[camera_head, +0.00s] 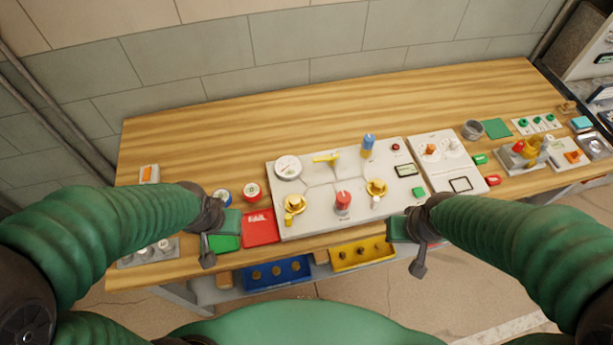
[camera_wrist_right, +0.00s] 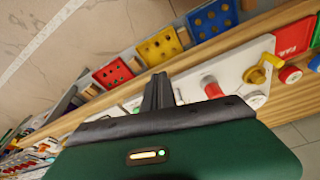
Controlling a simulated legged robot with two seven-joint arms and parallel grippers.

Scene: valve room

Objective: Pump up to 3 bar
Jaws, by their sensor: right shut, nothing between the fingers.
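A pale valve panel (camera_head: 320,225) lies on the wooden bench. It carries a round pressure gauge (camera_head: 288,167), a yellow lever (camera_head: 325,158), a blue knob (camera_head: 368,143), a red knob (camera_head: 343,200) and two yellow valves (camera_head: 293,204) (camera_head: 376,187). The gauge reading is too small to tell. A display (camera_head: 407,170) sits by a green button (camera_head: 418,192). My left gripper (camera_head: 208,260) is shut and empty, left of the panel at the front edge. My right gripper (camera_head: 419,265) is shut and empty in front of the panel's right side; its fingers show in the wrist view (camera_wrist_right: 158,92).
A green tray (camera_head: 225,242) and red FAIL tray (camera_head: 260,228) lie left of the panel. Blue (camera_head: 275,272) and yellow (camera_head: 362,254) bins sit below the bench front. A second panel (camera_head: 447,162) and small parts stand to the right. The bench's back strip (camera_head: 240,120) is clear.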

